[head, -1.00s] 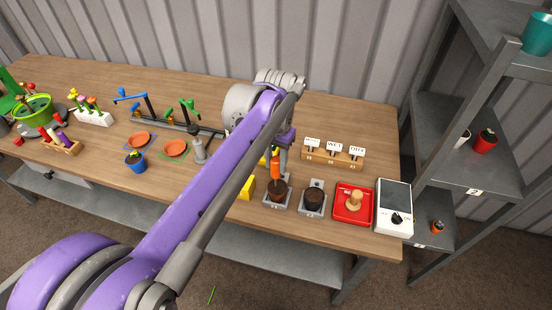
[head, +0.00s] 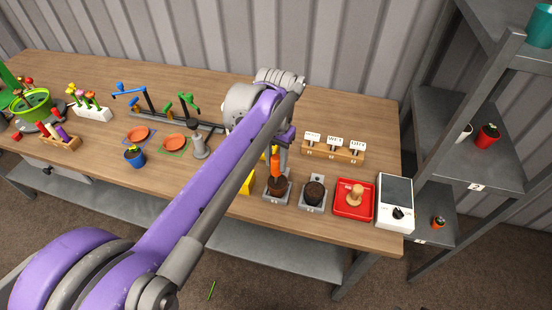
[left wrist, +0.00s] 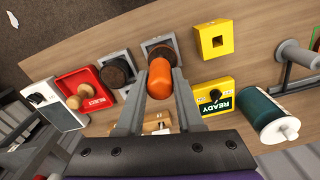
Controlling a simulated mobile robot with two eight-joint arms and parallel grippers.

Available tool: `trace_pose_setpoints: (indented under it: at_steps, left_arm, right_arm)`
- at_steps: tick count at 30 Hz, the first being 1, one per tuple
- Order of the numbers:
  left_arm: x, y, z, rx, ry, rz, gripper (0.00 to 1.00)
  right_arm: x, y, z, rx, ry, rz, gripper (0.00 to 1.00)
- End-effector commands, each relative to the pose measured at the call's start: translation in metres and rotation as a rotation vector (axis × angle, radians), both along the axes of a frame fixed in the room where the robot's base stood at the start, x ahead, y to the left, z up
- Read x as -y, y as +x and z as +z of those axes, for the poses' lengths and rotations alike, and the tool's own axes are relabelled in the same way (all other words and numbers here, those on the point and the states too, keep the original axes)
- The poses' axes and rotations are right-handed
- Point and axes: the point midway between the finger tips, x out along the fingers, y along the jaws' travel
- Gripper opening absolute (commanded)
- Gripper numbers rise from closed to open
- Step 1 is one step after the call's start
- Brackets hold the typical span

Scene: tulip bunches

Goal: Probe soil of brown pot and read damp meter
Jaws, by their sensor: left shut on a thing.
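My left gripper (left wrist: 160,112) is shut on the orange handle of a probe (left wrist: 160,77), which also shows in the head view (head: 275,165). The handle stands over the left of two dark pots, the brown pot (head: 277,190), in a grey holder. The probe's tip is hidden, so I cannot tell how deep it is in the soil. In the left wrist view, a yellow box (left wrist: 222,85) has a black knob and a dark green panel reading READY; it may be the damp meter. My right gripper is not in view.
A second dark pot (head: 314,194), a red tray (head: 343,211) with a wooden stamp and a white device (head: 394,215) with a knob stand to the right. A card rack (head: 332,153) stands behind. A yellow block (left wrist: 212,40) with a square hole is close by.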

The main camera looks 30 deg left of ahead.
Motion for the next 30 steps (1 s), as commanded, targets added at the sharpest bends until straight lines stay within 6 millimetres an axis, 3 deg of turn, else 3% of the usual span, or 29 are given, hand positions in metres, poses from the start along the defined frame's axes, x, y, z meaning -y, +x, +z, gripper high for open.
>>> trace_pose_setpoints:
  at_steps: [30]
  left_arm:
    - [0.0000, 0.0000, -0.0068, 0.000, 0.000, 0.000, 0.00]
  right_arm:
    - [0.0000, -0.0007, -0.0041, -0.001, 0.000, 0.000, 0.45]
